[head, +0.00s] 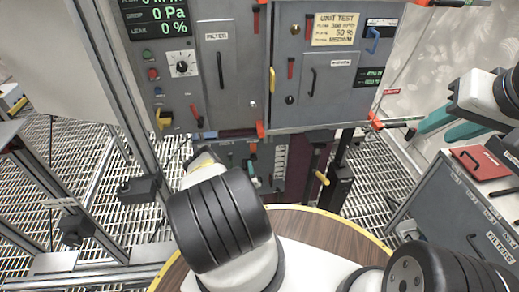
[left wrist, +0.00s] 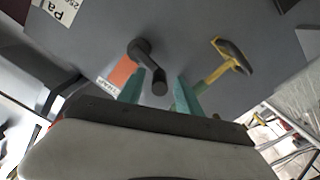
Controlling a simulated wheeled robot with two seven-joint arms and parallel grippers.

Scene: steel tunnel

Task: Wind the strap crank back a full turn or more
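The strap crank (left wrist: 150,62) is a dark arm with a round grip on a grey panel in the left wrist view, beside an orange label (left wrist: 123,72). My left gripper (left wrist: 163,84) has its teal fingers apart, one on each side of the crank's grip. Gaps show, so it does not look clamped. In the head view my left wrist hides its fingers, and I cannot make out the crank there. My right gripper (head: 434,133) is open and empty at the right, with two teal fingers apart, clear of the cabinet.
A yellow-handled lever (left wrist: 229,60) sits right of the crank in the left wrist view. The cabinet (head: 236,95) carries red handles and a gauge panel. A grey filter box (head: 455,205) with a red item (head: 480,163) on top stands at right. Grated floor lies around.

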